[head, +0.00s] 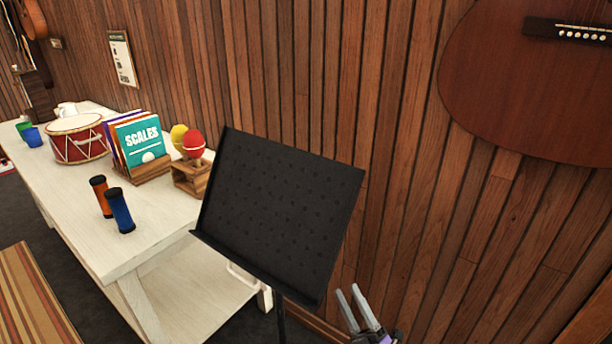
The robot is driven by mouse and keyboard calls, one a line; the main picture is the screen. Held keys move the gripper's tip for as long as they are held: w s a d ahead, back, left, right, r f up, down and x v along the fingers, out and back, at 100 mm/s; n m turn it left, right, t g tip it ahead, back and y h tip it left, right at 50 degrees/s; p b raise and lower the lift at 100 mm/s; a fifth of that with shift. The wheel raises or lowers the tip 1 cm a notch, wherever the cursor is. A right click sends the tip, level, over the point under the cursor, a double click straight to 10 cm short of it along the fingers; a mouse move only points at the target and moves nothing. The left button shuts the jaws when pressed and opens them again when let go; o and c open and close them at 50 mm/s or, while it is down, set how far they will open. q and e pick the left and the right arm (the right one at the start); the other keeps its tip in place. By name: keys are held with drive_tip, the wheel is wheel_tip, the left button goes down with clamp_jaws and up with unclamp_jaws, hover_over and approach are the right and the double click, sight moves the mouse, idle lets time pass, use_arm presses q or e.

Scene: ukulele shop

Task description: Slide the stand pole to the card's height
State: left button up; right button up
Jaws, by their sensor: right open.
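A black music stand desk (283,212), dotted with small holes, tilts in the middle of the head view. Its dark pole (281,322) shows just below the desk and runs out of the bottom of the picture. My right gripper (348,290) is open and empty at the bottom, to the right of the pole and apart from it. A framed card or notice (123,58) hangs on the wall at upper left; its print is too small to read. I cannot tell if this is the task's card. My left gripper is not in view.
A pale table (160,235) at left bears a red drum (77,150), a book rack with a "SCALES" book (141,140), egg shakers (193,142) and orange and blue cylinders (119,210). A large guitar (500,95) hangs at upper right. A striped bench or rug (30,300) is at lower left.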

drive_tip(key=w+d+r+m+h, duration=0.3)
drive_tip(key=w+d+m+h, duration=0.1)
drive_tip(key=m+h, duration=0.45)
drive_tip(key=s+d+f+m+g+h, duration=0.2)
drive_tip(key=s+d+m+g+h, duration=0.15)
drive_tip(key=m+h, duration=0.25)
drive_tip(key=s+f+m+g, duration=0.2)
drive_tip(key=s+f+g, duration=0.2)
drive_tip(key=s, duration=0.5)
drive_tip(key=s+f+m+g, duration=0.25)
drive_tip(key=s+g, duration=0.25)
drive_tip(key=s, duration=0.4)
drive_tip(key=s+f+m+g, duration=0.2)
drive_tip(key=s+f+g, duration=0.2)
drive_tip(key=s, duration=0.5)
use_arm(q)
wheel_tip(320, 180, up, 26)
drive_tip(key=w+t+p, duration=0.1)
drive_tip(key=p, duration=2.1)
drive_tip(key=shift+p, duration=0.3)
use_arm(e)
wheel_tip(320, 180, up, 26)
drive_tip(key=shift+w+d+f+t, duration=0.15)
drive_tip(key=shift+f+t, duration=0.05)
drive_tip(key=shift+t, duration=0.15)
